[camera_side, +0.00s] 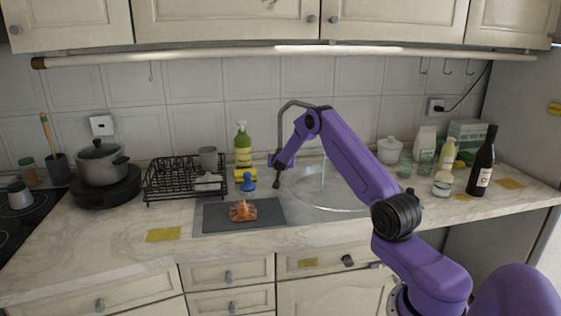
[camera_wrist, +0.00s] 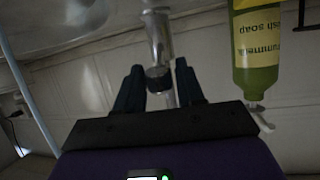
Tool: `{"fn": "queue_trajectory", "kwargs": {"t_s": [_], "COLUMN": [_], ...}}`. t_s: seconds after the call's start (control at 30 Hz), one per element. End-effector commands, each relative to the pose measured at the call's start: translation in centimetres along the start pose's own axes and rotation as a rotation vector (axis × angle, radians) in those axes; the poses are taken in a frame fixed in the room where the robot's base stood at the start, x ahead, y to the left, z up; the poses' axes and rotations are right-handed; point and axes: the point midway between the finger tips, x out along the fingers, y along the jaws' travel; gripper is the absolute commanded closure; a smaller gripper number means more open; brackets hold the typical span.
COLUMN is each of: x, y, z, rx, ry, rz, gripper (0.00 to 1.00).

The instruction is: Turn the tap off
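The tap (camera_side: 281,128) is a tall grey arched pipe at the back of the round sink (camera_side: 345,209). Part of its spout is hidden behind my arm. A thin clear stream (camera_side: 323,172), which looks like water, shows over the sink. My gripper (camera_side: 276,182) is low beside the tap's base, pointing down. In the wrist view my gripper (camera_wrist: 158,72) has its two dark fingers apart. A metal tap part (camera_wrist: 157,38) with a dark band (camera_wrist: 158,79) shows between them. I cannot tell whether the fingers touch it.
A green soap bottle (camera_side: 242,147) stands close left of the tap and also in the wrist view (camera_wrist: 256,60). A dish rack (camera_side: 170,182) is farther left. A dark board (camera_side: 212,217) with an orange item (camera_side: 243,211) lies in front. A wine bottle (camera_side: 482,165) stands right.

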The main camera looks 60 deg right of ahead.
Motion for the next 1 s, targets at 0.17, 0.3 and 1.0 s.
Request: {"fn": "queue_trajectory", "kwargs": {"t_s": [0.17, 0.3, 1.0], "x": [2.0, 3.0, 3.8], "y": [0.1, 0.1, 0.1], "z": [0.0, 0.0, 0.0], "rx": [0.001, 0.000, 0.000], "ry": [0.000, 0.001, 0.000], "rz": [0.002, 0.002, 0.001], "gripper": [0.62, 0.62, 1.00]}}
